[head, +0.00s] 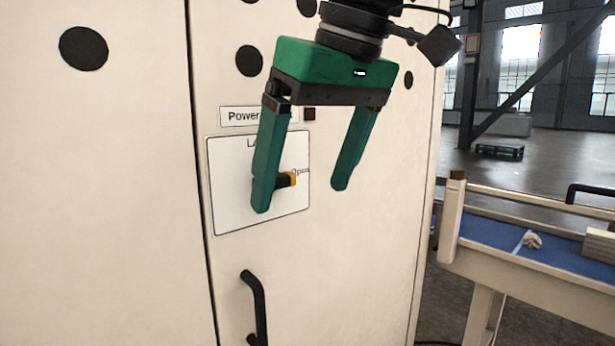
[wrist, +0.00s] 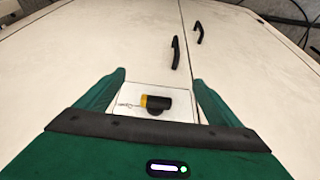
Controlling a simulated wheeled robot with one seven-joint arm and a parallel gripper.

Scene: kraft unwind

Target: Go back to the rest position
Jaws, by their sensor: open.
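My gripper (head: 302,198) is green with two long fingers and hangs in front of a cream cabinet door (head: 370,250). It is open with nothing between its fingers. In the head view its left finger partly covers a white label plate (head: 230,200) and a black knob with a yellow end (head: 288,180). The yellow end points right, towards the word "Open". In the wrist view the knob (wrist: 153,103) shows whole between the fingers (wrist: 158,85), apart from them as far as I can tell.
A black door handle (head: 256,305) is below the plate; two handles show in the wrist view (wrist: 175,52).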

